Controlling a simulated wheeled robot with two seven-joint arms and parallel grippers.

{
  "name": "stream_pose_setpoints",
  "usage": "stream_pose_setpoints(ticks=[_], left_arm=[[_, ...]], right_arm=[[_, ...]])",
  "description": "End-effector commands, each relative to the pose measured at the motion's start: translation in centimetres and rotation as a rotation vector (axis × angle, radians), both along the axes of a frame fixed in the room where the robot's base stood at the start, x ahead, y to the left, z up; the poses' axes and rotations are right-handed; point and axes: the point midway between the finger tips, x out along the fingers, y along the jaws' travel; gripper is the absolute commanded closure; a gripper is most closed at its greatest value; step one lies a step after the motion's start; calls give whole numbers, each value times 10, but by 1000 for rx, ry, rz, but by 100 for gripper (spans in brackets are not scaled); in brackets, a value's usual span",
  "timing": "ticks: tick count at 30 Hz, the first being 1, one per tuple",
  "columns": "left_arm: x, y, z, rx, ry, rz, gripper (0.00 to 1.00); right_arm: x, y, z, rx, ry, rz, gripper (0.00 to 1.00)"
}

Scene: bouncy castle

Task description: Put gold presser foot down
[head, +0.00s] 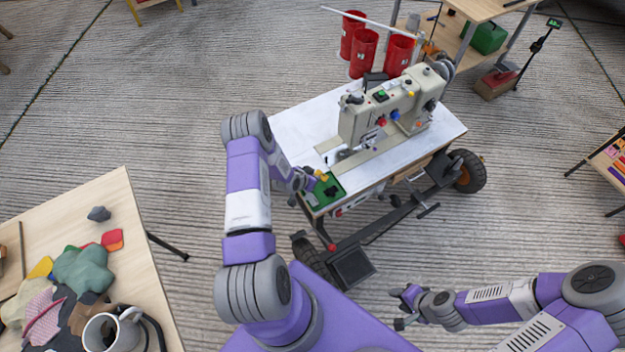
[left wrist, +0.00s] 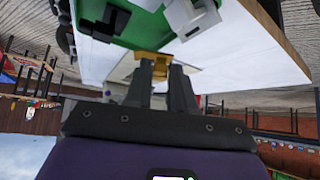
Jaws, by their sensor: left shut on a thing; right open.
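The gold presser foot (left wrist: 152,64) is between the fingertips of my left gripper (left wrist: 160,80), which is shut on it, in the left wrist view. In the head view my left gripper (head: 308,182) is over the front left corner of the white sewing table, at the green tray (head: 330,196). The tray also shows in the left wrist view (left wrist: 150,32), with a black part and a grey metal part on it. I cannot tell whether the presser foot touches the tray. My right gripper (head: 402,308) is open and empty, low over the floor at the right.
A beige sewing machine (head: 386,112) stands on the wheeled sewing table (head: 300,122), with red thread spools (head: 365,50) behind it. A wooden table (head: 118,198) with fabric scraps and a white mug (head: 112,330) is at the left. Floor is free between the tables.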

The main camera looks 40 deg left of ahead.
Motion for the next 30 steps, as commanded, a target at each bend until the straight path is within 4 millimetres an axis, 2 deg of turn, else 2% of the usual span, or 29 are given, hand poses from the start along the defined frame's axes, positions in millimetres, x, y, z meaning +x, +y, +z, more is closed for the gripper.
stream_pose_setpoints(ticks=[2, 9, 25, 26, 30], left_arm=[[0, 0, -11, 0, 0, 0, 94], [0, 0, -10, 0, -1, 0, 94], [0, 0, -22, 0, 0, 0, 94], [0, 0, -22, 0, 0, 0, 74], [0, 0, -21, 0, 0, 0, 52]], right_arm=[[0, 0, -5, 0, 0, 0, 57], [0, 0, -4, 0, 0, 0, 57], [0, 0, -17, 0, 0, 0, 57], [0, 0, -17, 0, 0, 0, 57], [0, 0, -16, 0, 0, 0, 57]])
